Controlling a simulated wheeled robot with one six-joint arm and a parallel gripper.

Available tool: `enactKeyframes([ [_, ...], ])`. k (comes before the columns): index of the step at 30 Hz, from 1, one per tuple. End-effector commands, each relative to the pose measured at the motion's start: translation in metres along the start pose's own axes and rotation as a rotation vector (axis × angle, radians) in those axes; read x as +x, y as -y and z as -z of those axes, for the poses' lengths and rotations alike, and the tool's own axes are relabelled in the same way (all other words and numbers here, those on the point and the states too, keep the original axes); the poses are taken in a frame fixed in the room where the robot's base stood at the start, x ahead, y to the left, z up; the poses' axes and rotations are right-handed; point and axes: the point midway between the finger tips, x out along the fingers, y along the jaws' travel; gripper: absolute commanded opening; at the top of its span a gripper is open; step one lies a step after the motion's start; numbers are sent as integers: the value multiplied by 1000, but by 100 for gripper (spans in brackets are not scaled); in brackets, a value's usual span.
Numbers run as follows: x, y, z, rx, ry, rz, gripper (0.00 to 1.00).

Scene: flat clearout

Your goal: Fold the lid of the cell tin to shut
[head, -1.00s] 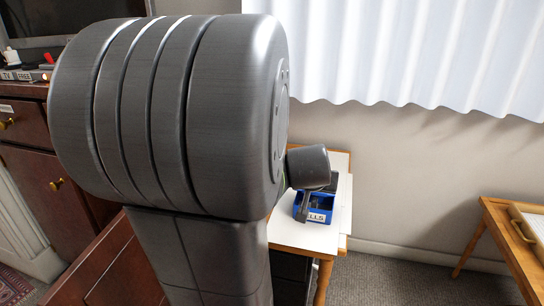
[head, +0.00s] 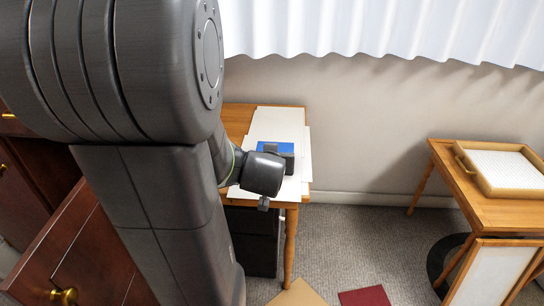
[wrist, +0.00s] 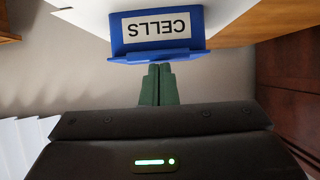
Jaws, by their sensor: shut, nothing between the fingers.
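The cell tin (wrist: 155,45) is a blue box with a white CELLS label, upside down in the wrist view. Its blue lid (wrist: 158,58) shows there edge-on as a thin plate across the tin's top and appears to lie flat on it. In the head view the lid (head: 282,146) is a blue patch partly hidden by my gripper and wrist. My gripper (wrist: 159,69) has its green fingers together and empty, with the tips close by the lid's edge; I cannot tell if they touch.
The tin stands on a white-topped wooden table (head: 238,118) by the wall. An open drawer (head: 75,235) is at the lower left. A second wooden table (head: 445,160) with a tray (head: 470,175) is at right. Tan and red flat pieces (head: 364,297) lie on the carpet.

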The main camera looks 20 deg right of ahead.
Motion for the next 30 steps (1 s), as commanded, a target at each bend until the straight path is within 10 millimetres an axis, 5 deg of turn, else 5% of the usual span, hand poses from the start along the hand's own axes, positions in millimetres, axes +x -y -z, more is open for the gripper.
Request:
enactKeyframes([
  [12, 5, 0, -22, 2, 24, 2, 0],
  [30, 3, 0, -12, 4, 20, 1, 0],
])
